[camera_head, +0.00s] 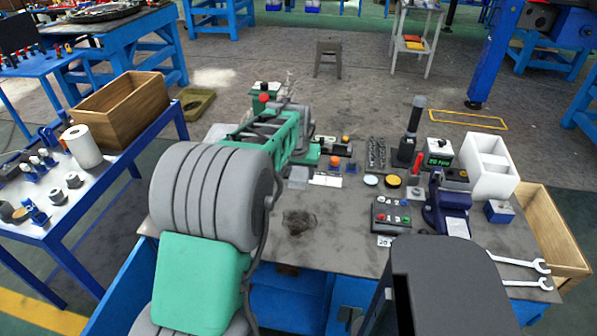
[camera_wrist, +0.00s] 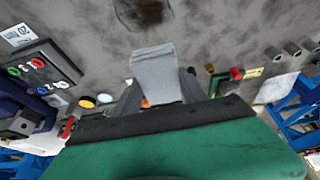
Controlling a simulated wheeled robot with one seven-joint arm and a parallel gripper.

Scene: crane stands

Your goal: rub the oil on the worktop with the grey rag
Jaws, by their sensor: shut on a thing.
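The oil (camera_head: 300,222) is a dark patch on the grey worktop (camera_head: 340,240), near its front left part. It also shows at the top of the wrist view (camera_wrist: 140,10). In the wrist view my gripper (camera_wrist: 160,92) is shut on the light grey rag (camera_wrist: 154,68), which sticks out between the fingers. The rag's tip is apart from the oil patch in that picture. In the head view the rag (camera_head: 298,174) shows below the end of my arm, behind the oil patch. My arm hides most of the gripper there. I cannot tell whether the rag touches the worktop.
A button box (camera_head: 391,214), a blue vise (camera_head: 448,203) and a white bin (camera_head: 487,165) stand on the right of the worktop. Two wrenches (camera_head: 520,264) lie at its front right. Small jars (camera_head: 392,181) and switches stand farther back. The worktop around the oil is clear.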

